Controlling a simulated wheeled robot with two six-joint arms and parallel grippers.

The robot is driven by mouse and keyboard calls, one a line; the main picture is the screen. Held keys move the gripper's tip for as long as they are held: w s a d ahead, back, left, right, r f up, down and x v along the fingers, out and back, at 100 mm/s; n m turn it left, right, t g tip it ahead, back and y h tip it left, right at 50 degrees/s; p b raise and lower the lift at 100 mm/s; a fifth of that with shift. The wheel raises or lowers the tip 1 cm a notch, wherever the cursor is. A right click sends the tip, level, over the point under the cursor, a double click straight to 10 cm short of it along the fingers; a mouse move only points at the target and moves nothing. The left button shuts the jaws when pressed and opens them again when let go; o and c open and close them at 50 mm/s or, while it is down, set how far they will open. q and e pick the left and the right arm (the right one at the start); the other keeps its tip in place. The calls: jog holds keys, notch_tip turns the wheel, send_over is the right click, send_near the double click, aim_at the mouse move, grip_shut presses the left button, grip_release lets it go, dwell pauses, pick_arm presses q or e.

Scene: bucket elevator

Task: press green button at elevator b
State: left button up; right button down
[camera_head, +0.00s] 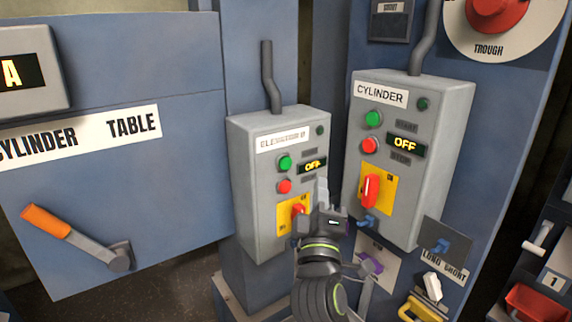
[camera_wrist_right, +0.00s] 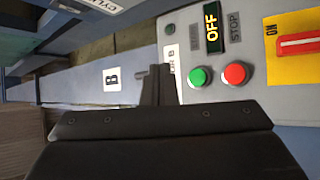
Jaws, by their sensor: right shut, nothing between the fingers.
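The elevator B control box (camera_head: 258,200) is a grey box with a white label, a green button (camera_head: 285,163), a red button (camera_head: 284,186) and a display reading OFF. My right gripper (camera_head: 322,188) is shut and empty, pointing up in front of the box's lower right edge, below and right of the green button. It partly covers the red switch on the yellow plate. In the right wrist view the green button (camera_wrist_right: 200,77) shows just right of my fingers, apart from them in the picture. My left gripper is out of view.
A similar CYLINDER box (camera_head: 430,150), also reading OFF, stands close on the right with its own green button (camera_head: 373,119). An orange-handled lever (camera_head: 65,230) is on the left panel. More levers and a yellow handle (camera_head: 420,308) are at lower right.

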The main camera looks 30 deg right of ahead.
jog(key=b, duration=0.2)
send_near(291, 159)
jog(key=w+d+r, duration=0.2)
jog(key=d+r, duration=0.1)
jog(key=shift+w+d+f, duration=0.1)
jog(key=shift+w+d, duration=0.05)
jog(key=shift+w, duration=0.4)
dwell(1.5)
jog(key=shift+w, duration=0.4)
jog(key=shift+w, duration=0.45)
dwell(0.6)
jog(key=shift+s, duration=0.85)
